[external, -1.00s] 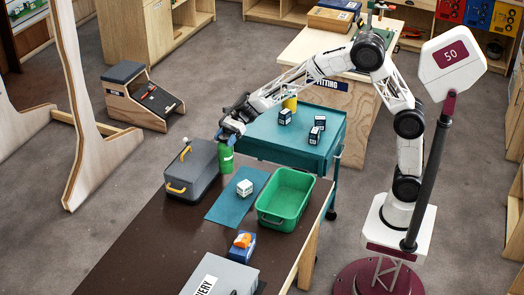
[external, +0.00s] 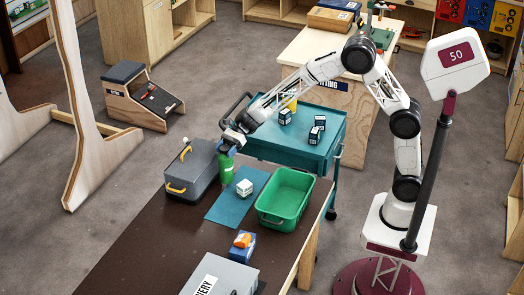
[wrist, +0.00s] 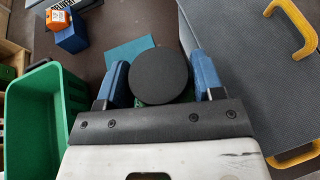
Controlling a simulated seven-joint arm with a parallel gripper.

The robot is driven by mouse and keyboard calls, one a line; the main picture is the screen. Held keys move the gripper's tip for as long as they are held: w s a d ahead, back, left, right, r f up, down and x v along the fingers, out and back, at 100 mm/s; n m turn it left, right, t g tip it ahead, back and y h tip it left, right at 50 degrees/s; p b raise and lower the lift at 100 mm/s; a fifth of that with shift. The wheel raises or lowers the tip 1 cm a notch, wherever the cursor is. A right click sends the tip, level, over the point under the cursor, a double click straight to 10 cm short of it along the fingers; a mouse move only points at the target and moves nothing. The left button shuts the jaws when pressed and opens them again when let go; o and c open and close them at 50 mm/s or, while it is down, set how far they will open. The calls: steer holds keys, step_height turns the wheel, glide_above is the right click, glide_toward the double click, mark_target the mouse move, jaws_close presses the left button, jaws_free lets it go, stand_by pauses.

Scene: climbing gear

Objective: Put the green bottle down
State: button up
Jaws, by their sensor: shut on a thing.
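The green bottle (external: 226,167) is upright at the far end of the dark table, between the grey case and the teal mat. My gripper (external: 230,145) is shut on its upper part from above. In the wrist view the bottle's round black cap (wrist: 160,76) sits between the two blue fingers of my gripper (wrist: 160,85), with a little green showing below it. I cannot tell whether the bottle's base touches the table.
The grey case (external: 192,170) with yellow handles stands close left of the bottle. A green tub (external: 286,198) is to the right. A blue box (external: 241,248) with an orange item (external: 242,240) lies nearer.

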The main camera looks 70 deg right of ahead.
mark_target(221, 163)
steer(key=shift+f, duration=2)
steer(key=o, duration=1.4)
steer(key=v, duration=1.2)
